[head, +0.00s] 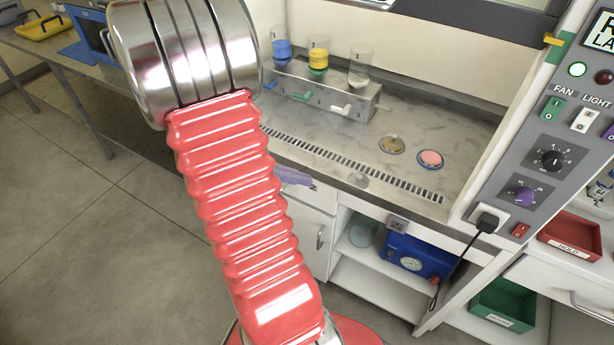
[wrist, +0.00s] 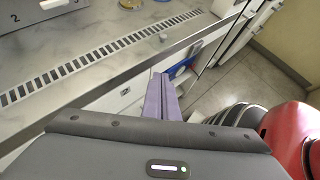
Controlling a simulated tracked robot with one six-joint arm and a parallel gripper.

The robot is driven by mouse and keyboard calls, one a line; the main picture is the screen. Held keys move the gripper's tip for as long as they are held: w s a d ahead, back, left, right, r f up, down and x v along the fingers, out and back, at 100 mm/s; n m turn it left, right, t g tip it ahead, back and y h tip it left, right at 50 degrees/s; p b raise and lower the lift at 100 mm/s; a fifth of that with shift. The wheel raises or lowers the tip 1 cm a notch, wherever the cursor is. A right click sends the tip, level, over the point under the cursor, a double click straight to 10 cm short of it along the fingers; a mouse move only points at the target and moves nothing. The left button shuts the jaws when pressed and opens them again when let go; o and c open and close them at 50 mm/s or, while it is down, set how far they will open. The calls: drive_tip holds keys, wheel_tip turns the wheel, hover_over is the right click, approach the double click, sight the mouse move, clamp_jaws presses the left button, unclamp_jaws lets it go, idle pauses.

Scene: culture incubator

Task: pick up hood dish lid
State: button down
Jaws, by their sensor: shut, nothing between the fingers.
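Two small round dishes stand on the hood's worktop in the head view: a tan one with a blue rim (head: 392,144) and a pink one (head: 430,158). A small pale grey, see-through round piece (head: 357,180) lies at the worktop's front edge, over the vent strip's near side. It looks like the dish lid, with a grey knob (wrist: 163,37) in the wrist view. My gripper's purple fingers (wrist: 162,97) are shut and empty, in front of the worktop's edge and apart from the lid. They also show (head: 294,177) left of the lid in the head view.
A slotted vent strip (head: 340,158) runs along the worktop's front. A metal rack (head: 322,92) with cups and taps stands at the back. The control panel (head: 560,130) bounds the right side. Open shelves with a blue device (head: 418,257) are below.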

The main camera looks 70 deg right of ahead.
drive_tip(key=shift+w+a, duration=0.1)
drive_tip(key=w+a+r+m+t+y, duration=0.1)
drive_tip(key=w+a+r+m+t, duration=0.1)
drive_tip(key=w+a+r+t, duration=0.3)
drive_tip(key=w+a+r+m, duration=0.1)
drive_tip(key=w+a, duration=0.2)
drive_tip(key=a, duration=0.4)
drive_tip(key=w+a+r+m+t+y, duration=0.1)
drive_tip(key=w+a+r+m+t, duration=0.1)
drive_tip(key=w+a+t, duration=0.3)
drive_tip(key=a+r+m+t+y, duration=0.1)
drive_tip(key=a+r, duration=0.3)
drive_tip(key=a, duration=0.6)
drive_tip(key=w+a+r+m+t+y, duration=0.1)
drive_tip(key=a+r+t+y, duration=0.2)
drive_tip(key=a, duration=0.8)
drive_tip(key=shift+a+r+t, duration=0.2)
drive_tip(key=shift+r+t, duration=0.2)
drive_tip(key=shift+r, duration=0.5)
